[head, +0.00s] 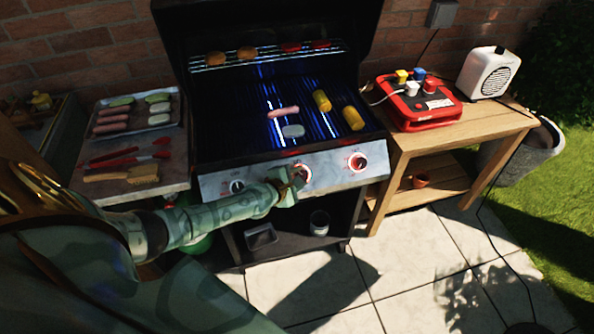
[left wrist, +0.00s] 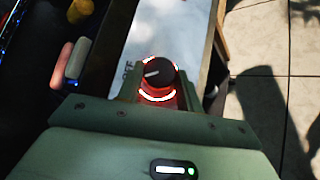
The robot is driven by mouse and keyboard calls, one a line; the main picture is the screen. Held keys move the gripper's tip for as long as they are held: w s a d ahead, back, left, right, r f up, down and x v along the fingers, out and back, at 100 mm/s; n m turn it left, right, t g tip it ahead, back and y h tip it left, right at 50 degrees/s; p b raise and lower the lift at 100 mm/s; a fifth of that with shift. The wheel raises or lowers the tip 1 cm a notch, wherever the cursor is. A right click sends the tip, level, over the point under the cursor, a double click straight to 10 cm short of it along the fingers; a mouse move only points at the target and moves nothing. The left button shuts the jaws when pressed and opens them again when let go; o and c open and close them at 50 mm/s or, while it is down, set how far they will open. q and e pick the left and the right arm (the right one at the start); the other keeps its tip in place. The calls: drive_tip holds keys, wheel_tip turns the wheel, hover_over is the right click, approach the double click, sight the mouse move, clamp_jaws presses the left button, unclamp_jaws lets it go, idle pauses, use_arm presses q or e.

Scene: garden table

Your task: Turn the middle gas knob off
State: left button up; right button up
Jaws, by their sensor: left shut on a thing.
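The gas grill's front panel (head: 330,172) carries three knobs in a row. The middle gas knob (head: 302,172) is partly hidden by my left gripper (head: 290,181) and has a red glow around it. In the left wrist view, my left gripper (left wrist: 157,98) is shut on the middle knob (left wrist: 157,74), which is dark with a white pointer line and a lit red ring. The left knob (head: 237,187) shows no red glow. The right knob (head: 357,161) glows red. My right gripper is not in view.
The open grill holds sausages, corn and a pale patty on its grate (head: 300,110). A side shelf (head: 150,185) on the left bears trays and tongs. A wooden table (head: 470,118) on the right bears a red power box (head: 412,103) and a white speaker (head: 487,73).

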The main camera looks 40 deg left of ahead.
use_arm(q)
drive_tip(key=m+g+p, duration=0.1)
drive_tip(key=m+h+p, duration=0.1)
drive_tip(key=shift+w+a+r+m+g, duration=0.1)
drive_tip(key=shift+r+m+g, duration=0.2)
drive_tip(key=shift+r+g, duration=0.1)
drive_tip(key=shift+f+m+g+h+p, duration=0.15)
drive_tip(key=shift+m+g+h+p, duration=0.35)
drive_tip(key=shift+m+g+p, duration=0.45)
drive_tip(key=shift+m, duration=0.25)
drive_tip(key=shift+f, duration=0.1)
drive_tip(key=o, duration=1)
drive_tip(key=shift+p, duration=0.3)
